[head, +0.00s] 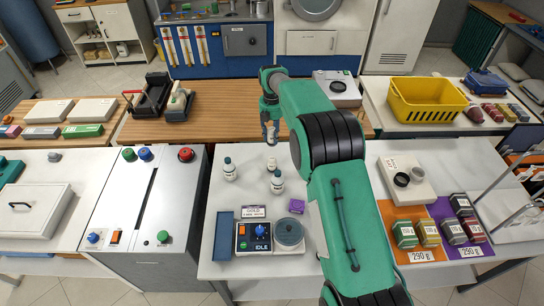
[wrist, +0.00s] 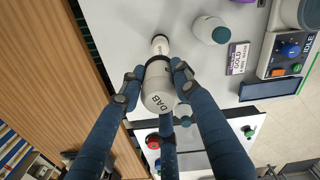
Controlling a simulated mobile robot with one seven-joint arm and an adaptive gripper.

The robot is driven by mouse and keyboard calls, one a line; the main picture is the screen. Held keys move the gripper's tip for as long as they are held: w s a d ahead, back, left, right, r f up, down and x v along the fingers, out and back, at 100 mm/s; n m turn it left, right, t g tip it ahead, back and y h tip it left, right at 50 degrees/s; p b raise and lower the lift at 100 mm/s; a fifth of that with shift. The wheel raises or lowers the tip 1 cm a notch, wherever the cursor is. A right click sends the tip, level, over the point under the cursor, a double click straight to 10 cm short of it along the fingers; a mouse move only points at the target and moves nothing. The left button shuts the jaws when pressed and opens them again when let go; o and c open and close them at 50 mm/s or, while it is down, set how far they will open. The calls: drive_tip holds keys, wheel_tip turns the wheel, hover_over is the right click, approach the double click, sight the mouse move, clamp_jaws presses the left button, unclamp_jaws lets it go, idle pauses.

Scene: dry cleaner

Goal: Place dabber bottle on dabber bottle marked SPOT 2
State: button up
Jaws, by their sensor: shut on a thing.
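My gripper (head: 270,140) is over the back of the white table in the head view. In the wrist view its dark blue fingers (wrist: 157,73) are shut on a white dabber bottle (wrist: 158,101), whose side reads DAB. In the head view the fingers mostly hide this bottle. A small white bottle (head: 271,163) stands just in front of and below my gripper; it also shows beyond the held bottle in the wrist view (wrist: 160,45). Two teal-capped bottles stand nearby, one at left (head: 230,171) and one in front (head: 277,184). I cannot read SPOT 2 on any bottle.
A grey-white machine (head: 140,205) stands at left. The wooden counter (head: 225,120) runs behind.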

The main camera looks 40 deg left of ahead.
sight(272, 144)
drive_tip(key=shift+f, duration=3)
drive_tip(key=shift+f, duration=1.85)
drive_tip(key=shift+f, duration=0.1)
drive_tip(key=o, duration=1.2)
wheel_tip(272, 144, up, 12)
drive_tip(key=shift+r, duration=0.1)
